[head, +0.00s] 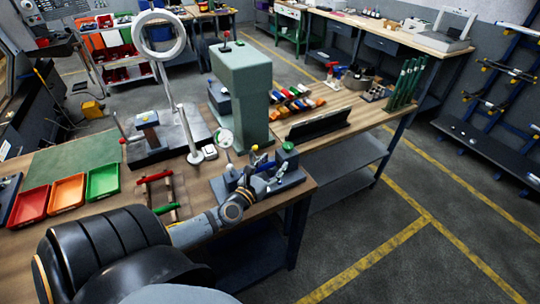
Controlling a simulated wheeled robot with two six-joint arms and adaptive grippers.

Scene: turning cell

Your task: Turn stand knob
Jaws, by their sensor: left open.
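A small measuring stand (292,184) with a dark base sits near the right front corner of the wooden bench. It carries a pale round dial (225,138), a small yellow knob (255,148) and a green-topped block (287,148). Which of these is the stand knob I cannot tell for sure. My left gripper (268,181) reaches in from the lower left and is open over the stand's base, below the yellow knob. It hides part of the stand. Whether its fingers touch anything is too small to tell. My right gripper is not in view.
Left of the stand are a rack with red and green bars (157,178), and red, orange and green trays (103,181). A ring lamp (159,35) and a tall grey-green machine (243,95) stand behind. A dark angled panel (318,123) is to the right.

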